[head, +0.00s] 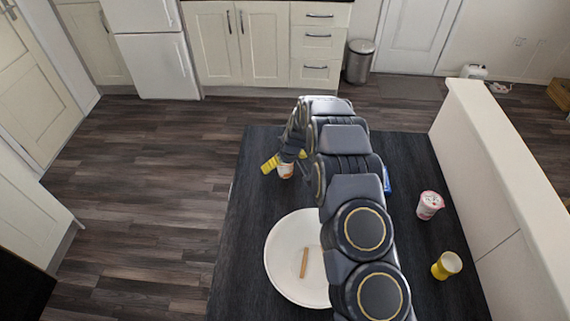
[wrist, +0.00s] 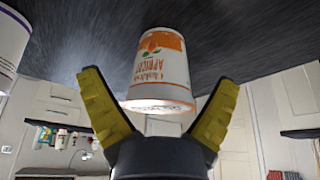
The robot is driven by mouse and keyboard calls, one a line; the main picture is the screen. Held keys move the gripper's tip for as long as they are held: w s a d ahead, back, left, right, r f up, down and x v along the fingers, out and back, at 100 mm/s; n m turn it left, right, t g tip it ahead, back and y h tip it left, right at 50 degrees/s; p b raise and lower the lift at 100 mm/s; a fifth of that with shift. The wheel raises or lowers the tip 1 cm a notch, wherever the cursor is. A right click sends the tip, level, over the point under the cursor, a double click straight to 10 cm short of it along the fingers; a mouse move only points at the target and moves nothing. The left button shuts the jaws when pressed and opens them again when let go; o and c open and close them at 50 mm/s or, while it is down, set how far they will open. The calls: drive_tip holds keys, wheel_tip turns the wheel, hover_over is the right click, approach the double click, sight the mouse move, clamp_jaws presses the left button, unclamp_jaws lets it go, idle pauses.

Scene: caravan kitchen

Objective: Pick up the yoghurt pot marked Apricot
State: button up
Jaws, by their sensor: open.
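The yoghurt pot marked Apricot (wrist: 160,62) is white with an orange band, and its lettering is upside down in the wrist view. It stands on the dark table, and its wide end lies between my yellow fingers in that view, with a gap on each side. In the head view the pot (head: 286,171) is at the table's far left, partly hidden by my gripper (head: 285,160). My gripper (wrist: 160,84) is open, its fingers spread to either side of the pot; I cannot tell whether either finger touches it.
A white plate (head: 283,258) with a brown stick (head: 304,263) lies nearer. A pink-and-white pot (head: 430,205) and a yellow cup (head: 447,265) stand at right. A blue item (head: 387,180) is mostly behind my arm. A white, purple-edged container (wrist: 12,42) is left in the wrist view.

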drive_tip(key=shift+r, duration=0.1)
drive_tip(key=c, duration=1.2)
drive_tip(key=shift+o, duration=0.2)
drive_tip(key=shift+r, duration=0.1)
